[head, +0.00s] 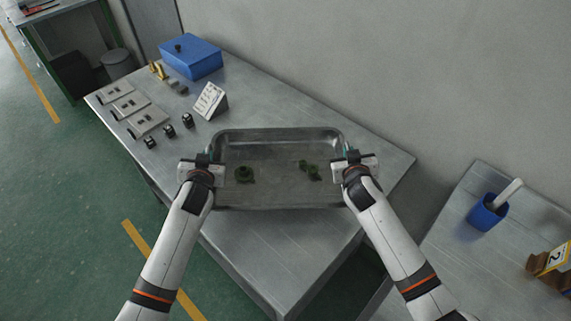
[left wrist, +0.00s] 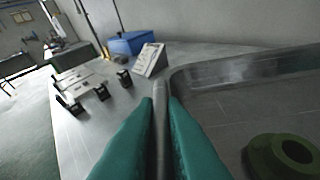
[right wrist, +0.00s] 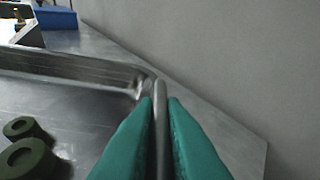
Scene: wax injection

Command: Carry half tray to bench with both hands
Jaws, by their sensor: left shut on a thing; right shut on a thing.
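The half tray (head: 280,200) is a shallow steel tray over the metal bench (head: 275,260); I cannot tell whether it touches the bench. My left gripper (head: 210,165) is shut on its left rim, and the teal fingers pinch the rim in the left wrist view (left wrist: 160,110). My right gripper (head: 345,163) is shut on its right rim, which also shows between the fingers in the right wrist view (right wrist: 160,110). Inside the tray lie a green ring-shaped piece (head: 244,174) at the left and green pieces (head: 311,170) at the right. The tray looks about level.
A blue box (head: 190,58), a small sign (head: 210,100), grey plates (head: 148,121) and small black parts (head: 169,131) stand on the bench's left part. The bench's front is clear.

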